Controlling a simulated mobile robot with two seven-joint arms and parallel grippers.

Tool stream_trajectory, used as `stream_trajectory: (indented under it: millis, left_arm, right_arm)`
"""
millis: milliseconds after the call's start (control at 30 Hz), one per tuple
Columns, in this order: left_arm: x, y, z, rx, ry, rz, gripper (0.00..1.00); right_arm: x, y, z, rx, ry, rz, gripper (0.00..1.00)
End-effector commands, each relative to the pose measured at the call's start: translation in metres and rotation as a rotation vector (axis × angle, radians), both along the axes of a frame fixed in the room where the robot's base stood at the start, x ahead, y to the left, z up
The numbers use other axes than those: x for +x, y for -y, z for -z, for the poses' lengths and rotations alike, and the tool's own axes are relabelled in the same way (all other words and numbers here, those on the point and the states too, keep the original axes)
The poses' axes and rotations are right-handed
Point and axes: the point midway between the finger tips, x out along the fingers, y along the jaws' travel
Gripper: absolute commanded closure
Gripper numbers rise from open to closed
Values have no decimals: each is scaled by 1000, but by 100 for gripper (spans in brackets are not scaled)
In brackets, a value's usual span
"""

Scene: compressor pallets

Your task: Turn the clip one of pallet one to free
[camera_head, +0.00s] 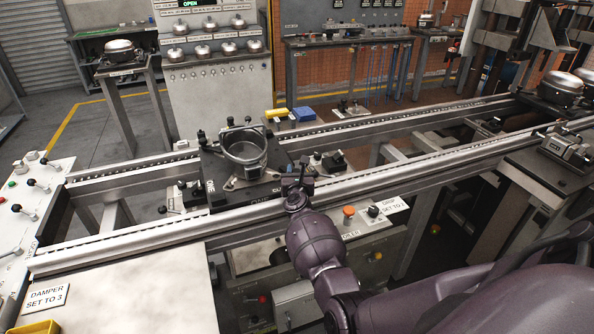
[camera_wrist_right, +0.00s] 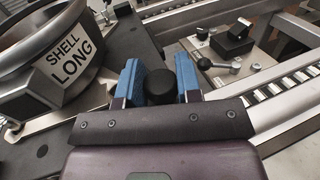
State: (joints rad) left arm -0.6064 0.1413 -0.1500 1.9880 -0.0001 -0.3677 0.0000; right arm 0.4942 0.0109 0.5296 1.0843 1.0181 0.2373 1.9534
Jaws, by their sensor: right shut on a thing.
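The dark pallet (camera_head: 215,172) sits on the conveyor rails and holds a round metal shell (camera_head: 245,150). In the wrist view the shell carries a "SHELL LONG" label (camera_wrist_right: 68,62). My right gripper (camera_head: 300,178) is at the pallet's near right corner. In the wrist view its blue fingers (camera_wrist_right: 160,84) are shut on a black clip knob (camera_wrist_right: 187,74). The clip's lower part is hidden by the fingers and the gripper body. Which way the clip points cannot be told. My left gripper is not in view.
Metal rails (camera_head: 420,165) run along both sides of the pallet. A bracket with a black block (camera_head: 333,160) stands just right of it. A control box with an orange button (camera_head: 348,212) is below the near rail. A lever panel (camera_head: 35,200) stands at the left.

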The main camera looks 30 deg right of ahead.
Motion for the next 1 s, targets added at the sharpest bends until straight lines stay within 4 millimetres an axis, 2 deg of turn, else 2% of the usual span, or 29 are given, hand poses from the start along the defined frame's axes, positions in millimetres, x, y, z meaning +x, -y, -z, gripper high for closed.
stream_trajectory:
  millis: [600, 633, 700, 800, 1000]
  left_arm:
    - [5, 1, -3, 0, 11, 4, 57]
    - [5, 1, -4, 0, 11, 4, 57]
    - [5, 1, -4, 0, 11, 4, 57]
    - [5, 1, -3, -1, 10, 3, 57]
    - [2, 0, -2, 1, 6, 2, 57]
  right_arm:
    - [-1, 1, 2, 0, -2, 51, 100]
    - [-1, 1, 2, 0, -2, 51, 65]
    - [-1, 1, 2, 0, -2, 50, 54]
    - [-1, 1, 1, 0, -1, 50, 42]
    - [0, 1, 1, -1, -1, 49, 42]
